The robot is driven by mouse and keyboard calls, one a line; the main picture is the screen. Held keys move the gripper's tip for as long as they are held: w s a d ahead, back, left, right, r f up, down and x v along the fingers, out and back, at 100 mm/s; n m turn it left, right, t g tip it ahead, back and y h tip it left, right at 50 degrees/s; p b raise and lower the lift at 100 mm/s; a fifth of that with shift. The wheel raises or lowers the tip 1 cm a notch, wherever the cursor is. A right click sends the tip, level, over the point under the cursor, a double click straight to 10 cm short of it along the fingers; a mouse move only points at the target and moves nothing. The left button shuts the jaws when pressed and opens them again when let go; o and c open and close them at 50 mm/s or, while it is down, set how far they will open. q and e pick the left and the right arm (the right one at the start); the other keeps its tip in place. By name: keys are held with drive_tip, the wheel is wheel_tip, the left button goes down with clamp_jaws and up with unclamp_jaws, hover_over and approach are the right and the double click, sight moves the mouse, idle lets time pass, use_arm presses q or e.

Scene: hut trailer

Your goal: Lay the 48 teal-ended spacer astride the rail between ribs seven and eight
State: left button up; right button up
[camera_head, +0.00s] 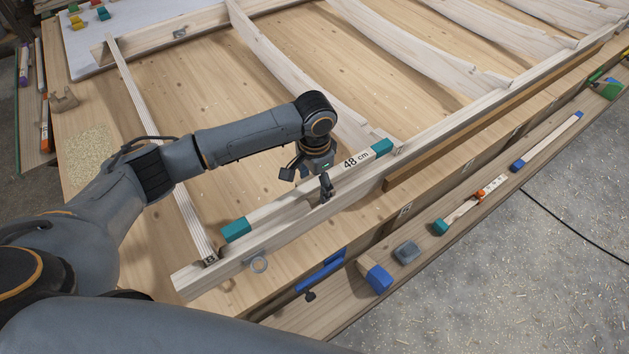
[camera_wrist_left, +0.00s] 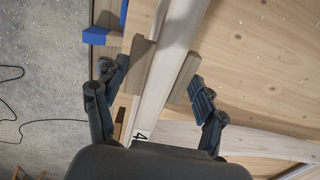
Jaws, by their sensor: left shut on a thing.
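The spacer (camera_head: 290,198) is a pale bar with teal ends and a "48 cm" label. In the head view it runs roughly along the inner side of the front rail (camera_head: 222,272), between the rib marked 8 (camera_head: 165,140) and the rib to its right (camera_head: 290,75). My left gripper (camera_head: 312,180) is shut on the spacer near its middle. In the left wrist view the spacer (camera_wrist_left: 172,60) passes between the fingers (camera_wrist_left: 160,85), beside two wooden cheeks (camera_wrist_left: 140,65). I cannot tell whether it rests on the rail. My right gripper is not in view.
A lower shelf along the front holds a blue-ended bar (camera_head: 548,140), a teal-ended piece (camera_head: 440,227), a grey block (camera_head: 407,252) and a blue-and-wood block (camera_head: 377,276). A blue clamp (camera_head: 322,270) sits at the bench edge. More ribs stand to the right.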

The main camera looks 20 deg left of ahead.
sight(315, 193)
use_arm(q)
drive_tip(key=shift+f, duration=0.15)
drive_tip(key=shift+f+b, duration=0.35)
drive_tip(key=shift+f, duration=0.75)
drive_tip(key=shift+f, duration=0.2)
drive_tip(key=shift+f+b, duration=0.3)
drive_tip(key=shift+f, duration=0.55)
drive_tip(key=shift+f, duration=0.75)
drive_tip(key=o, duration=1.8)
wheel_tip(315, 193, up, 12)
